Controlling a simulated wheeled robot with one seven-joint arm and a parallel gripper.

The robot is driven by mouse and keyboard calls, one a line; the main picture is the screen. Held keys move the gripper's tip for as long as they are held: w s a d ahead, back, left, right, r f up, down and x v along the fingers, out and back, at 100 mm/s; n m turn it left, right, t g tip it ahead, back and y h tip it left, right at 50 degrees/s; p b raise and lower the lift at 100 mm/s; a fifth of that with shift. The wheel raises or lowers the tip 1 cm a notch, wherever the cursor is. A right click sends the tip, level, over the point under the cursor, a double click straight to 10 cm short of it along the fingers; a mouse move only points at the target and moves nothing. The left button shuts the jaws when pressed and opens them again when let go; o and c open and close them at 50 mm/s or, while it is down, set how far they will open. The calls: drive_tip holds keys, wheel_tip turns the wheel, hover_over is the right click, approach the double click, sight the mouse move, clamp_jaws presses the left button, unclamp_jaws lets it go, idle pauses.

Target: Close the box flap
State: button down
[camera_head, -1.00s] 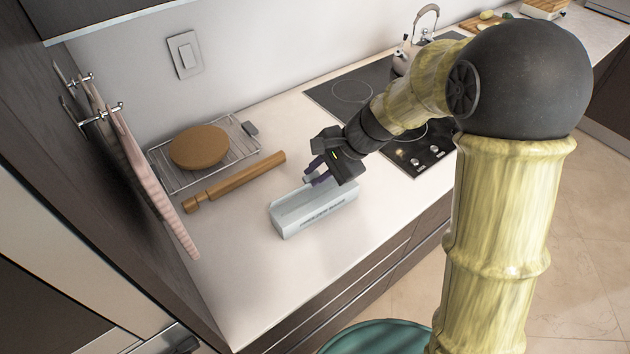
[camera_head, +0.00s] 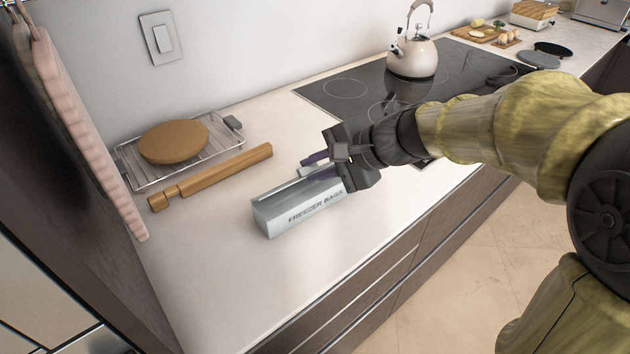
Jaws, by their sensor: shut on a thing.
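A pale grey-blue freezer bags box (camera_head: 275,219) sits on the counter with its lettered long side facing the front edge. Its top looks open along the left part. My gripper (camera_head: 308,169) reaches in from the right, over the right end of the box. Its purple fingers are shut on the box flap (camera_head: 307,171), a thin pale piece at the back of the box top. The gripper hides the right end of the box and part of the flap, so the flap's exact angle is unclear.
A wooden rolling pin (camera_head: 212,178) lies behind the box. A wire rack (camera_head: 212,157) holds a round brown loaf (camera_head: 173,142). A black cooktop (camera_head: 335,93) with a kettle (camera_head: 413,52) is at the back right. The counter in front of the box is clear.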

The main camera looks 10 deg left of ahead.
drive_tip(key=shift+s+d+f+n+t+y+b, duration=0.2)
drive_tip(key=shift+f+t+y+b, duration=0.3)
drive_tip(key=shift+b, duration=2)
drive_tip(key=shift+s+d+f+n+t+y+b, duration=0.25)
drive_tip(key=shift+f+y+b, duration=0.3)
drive_tip(key=shift+b, duration=2)
drive_tip(key=shift+s+d+f+n+t+y+b, duration=0.15)
drive_tip(key=shift+f+t+y+b, duration=0.35)
drive_tip(key=shift+b, duration=2)
drive_tip(key=b, duration=0.2)
drive_tip(key=shift+s+d+y+b, duration=0.1)
drive_tip(key=shift+y+b, duration=0.25)
drive_tip(key=shift+r+b, duration=0.1)
drive_tip(key=shift+b, duration=0.45)
drive_tip(key=c, duration=1.4)
unclamp_jaws()
drive_tip(key=shift+o, duration=0.2)
drive_tip(key=shift+d, duration=0.1)
drive_tip(key=shift+r+p, duration=0.1)
drive_tip(key=shift+p, duration=0.45)
